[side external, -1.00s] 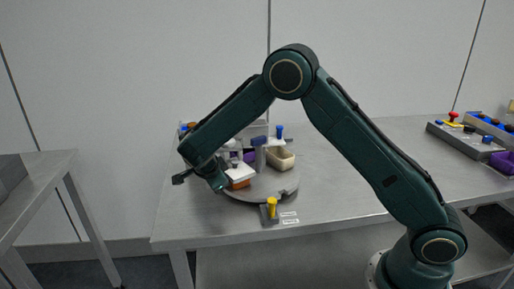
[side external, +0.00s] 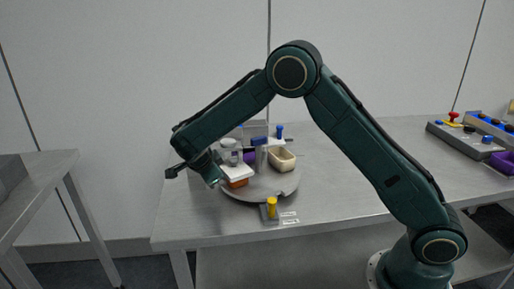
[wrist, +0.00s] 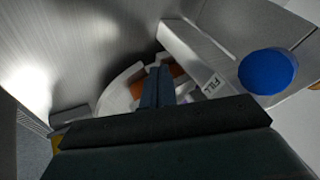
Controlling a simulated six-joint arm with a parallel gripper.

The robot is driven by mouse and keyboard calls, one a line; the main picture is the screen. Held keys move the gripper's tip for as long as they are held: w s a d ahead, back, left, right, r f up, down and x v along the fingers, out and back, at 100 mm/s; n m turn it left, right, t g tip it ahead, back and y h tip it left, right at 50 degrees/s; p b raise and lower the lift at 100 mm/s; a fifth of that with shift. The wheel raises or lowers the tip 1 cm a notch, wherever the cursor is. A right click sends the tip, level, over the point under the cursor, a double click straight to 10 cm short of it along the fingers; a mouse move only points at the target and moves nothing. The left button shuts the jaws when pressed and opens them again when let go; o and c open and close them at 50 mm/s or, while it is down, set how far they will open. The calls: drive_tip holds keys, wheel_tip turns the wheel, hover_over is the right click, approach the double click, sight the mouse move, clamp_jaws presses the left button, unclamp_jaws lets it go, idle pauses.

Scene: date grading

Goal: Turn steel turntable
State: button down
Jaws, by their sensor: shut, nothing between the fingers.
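The steel turntable (side external: 262,192) is a round grey disc on the metal table. It carries a cream tray (side external: 283,160), an orange tray (side external: 237,183) and a purple tray (side external: 250,157). A post with a dark blue top (side external: 260,142) stands near its middle. My gripper (side external: 216,183) is at the turntable's left edge, beside the orange tray; whether it touches is unclear. In the wrist view my shut fingers (wrist: 157,82) point at the turntable's rim (wrist: 118,92), with some orange (wrist: 180,71) beyond them. My wrist hides part of the disc.
A yellow-topped peg (side external: 271,207) stands at the table's front edge, by small labels. A blue-topped peg (side external: 279,131) stands behind. A blue round button (wrist: 266,71) and a block marked FILL show in the wrist view. A control box (side external: 466,138) is at right.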

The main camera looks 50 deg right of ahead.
drive_tip(key=v, duration=0.7)
drive_tip(key=shift+w, duration=0.15)
drive_tip(key=c, duration=1.6)
unclamp_jaws()
drive_tip(key=shift+r, duration=0.1)
drive_tip(key=shift+o, duration=1.2)
drive_tip(key=shift+w+d+r, duration=0.1)
wheel_tip(320, 180, up, 17)
drive_tip(key=m+g+y, duration=0.1)
drive_tip(key=g+y, duration=0.2)
drive_tip(key=y, duration=0.4)
hover_over(259, 137)
drive_tip(key=shift+f, duration=0.3)
drive_tip(key=shift+f, duration=0.15)
wheel_tip(259, 137, down, 13)
drive_tip(key=shift+f, duration=0.25)
